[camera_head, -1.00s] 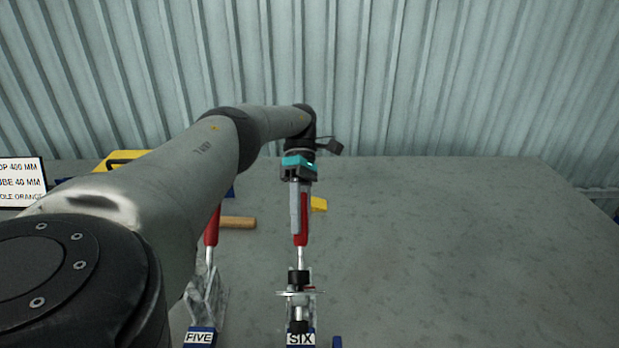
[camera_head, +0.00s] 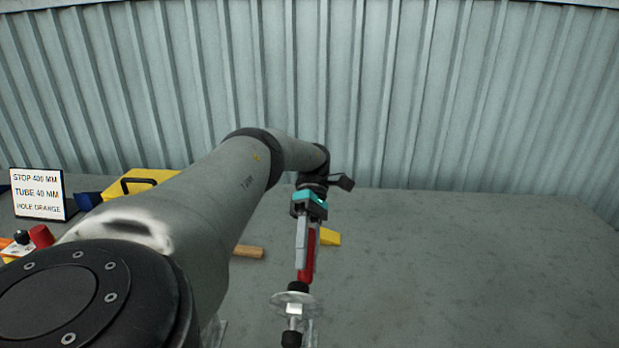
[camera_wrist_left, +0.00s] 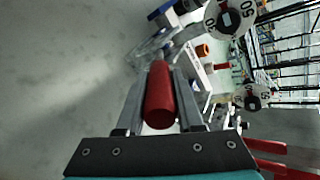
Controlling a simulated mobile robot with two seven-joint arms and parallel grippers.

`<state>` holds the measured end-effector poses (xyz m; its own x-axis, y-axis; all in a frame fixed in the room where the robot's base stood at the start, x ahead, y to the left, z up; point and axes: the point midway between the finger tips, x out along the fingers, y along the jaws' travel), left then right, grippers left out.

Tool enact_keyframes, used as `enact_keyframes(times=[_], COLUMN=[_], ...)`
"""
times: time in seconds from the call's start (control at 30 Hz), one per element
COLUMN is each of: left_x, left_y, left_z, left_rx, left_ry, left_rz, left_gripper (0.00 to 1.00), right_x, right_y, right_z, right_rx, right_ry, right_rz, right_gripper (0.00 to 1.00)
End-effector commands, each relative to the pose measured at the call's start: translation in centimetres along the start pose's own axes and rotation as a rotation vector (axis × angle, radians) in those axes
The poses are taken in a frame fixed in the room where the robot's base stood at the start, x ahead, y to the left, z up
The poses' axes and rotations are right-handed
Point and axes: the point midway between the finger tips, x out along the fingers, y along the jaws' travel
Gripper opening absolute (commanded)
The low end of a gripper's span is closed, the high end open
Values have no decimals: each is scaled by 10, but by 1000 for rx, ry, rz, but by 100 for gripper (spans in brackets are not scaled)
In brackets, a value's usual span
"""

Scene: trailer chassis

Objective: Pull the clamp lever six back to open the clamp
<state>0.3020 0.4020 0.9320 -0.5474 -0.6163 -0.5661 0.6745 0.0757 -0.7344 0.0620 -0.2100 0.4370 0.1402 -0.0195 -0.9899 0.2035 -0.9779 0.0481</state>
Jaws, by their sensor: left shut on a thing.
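The lever of clamp six has a red handle (camera_head: 310,256), seen in the middle of the head view. My left gripper (camera_head: 304,264) is shut on this handle, with a grey finger along its left side. In the left wrist view the red handle (camera_wrist_left: 160,95) lies between the two fingers. The clamp's body (camera_head: 293,304), with a round metal plate and black tip, stands below the handle at the bottom of the head view. Its number label is out of view. My right gripper is not in view.
A yellow block (camera_head: 329,237) lies just right of the handle, and a wooden piece (camera_head: 249,252) lies to its left. A sign (camera_head: 39,194) and a yellow case (camera_head: 150,178) stand at the left. The grey table (camera_head: 450,265) is clear to the right.

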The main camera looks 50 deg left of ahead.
Motion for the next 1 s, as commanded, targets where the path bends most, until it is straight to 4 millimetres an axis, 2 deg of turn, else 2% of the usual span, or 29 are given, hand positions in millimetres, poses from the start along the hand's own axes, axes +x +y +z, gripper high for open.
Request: enact_keyframes(times=[0.3,0.33,0.57,0.87,1.0], left_x=[2,2,2,0,-7], left_y=[0,0,0,-1,-10], left_z=[-1,-1,0,0,5], left_rx=[1,1,1,1,3], left_ry=[-1,-1,-1,-1,-1], left_rz=[-9,-9,-6,-4,-4], left_gripper=[0,38,64,66,66], right_x=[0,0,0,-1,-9], right_y=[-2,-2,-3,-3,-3], right_z=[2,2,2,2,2], right_rx=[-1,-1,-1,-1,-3], right_ry=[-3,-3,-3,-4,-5], right_rz=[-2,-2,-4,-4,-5], right_gripper=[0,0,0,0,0])
